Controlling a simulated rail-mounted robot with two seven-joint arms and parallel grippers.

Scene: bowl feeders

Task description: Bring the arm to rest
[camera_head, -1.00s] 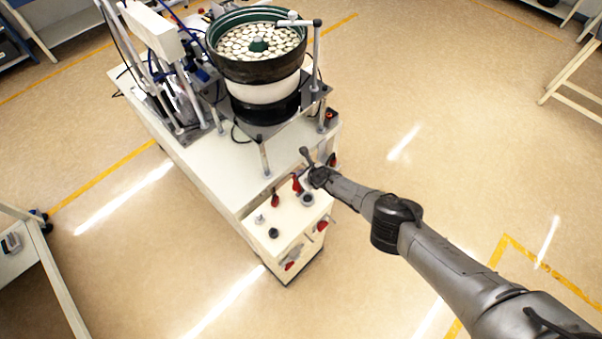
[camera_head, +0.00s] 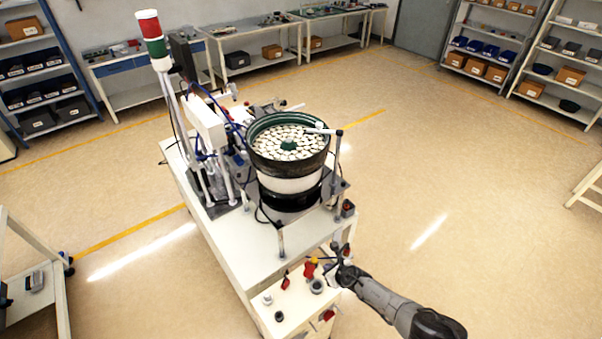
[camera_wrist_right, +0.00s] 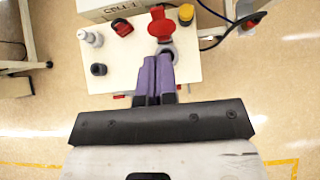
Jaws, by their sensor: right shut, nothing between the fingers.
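My right gripper (camera_head: 340,262) is at the front right corner of the bowl feeder's white machine table (camera_head: 262,252), above or beside its control panel (camera_head: 296,298); I cannot tell the exact height. In the right wrist view the gripper (camera_wrist_right: 157,92) has its two purple-grey fingers together with nothing between them. The fingertips point at a grey-based control beside a red switch (camera_wrist_right: 160,26); I cannot tell whether they touch it. My right arm comes in from the lower right. My left gripper is not in view.
The bowl feeder (camera_head: 288,160), full of pale parts, stands on the table. A stack light (camera_head: 152,38) rises at its left. A yellow knob (camera_wrist_right: 186,13) and black knob (camera_wrist_right: 99,69) sit on the panel. The floor to the right (camera_head: 470,220) is clear. Shelves (camera_head: 560,60) stand at the back.

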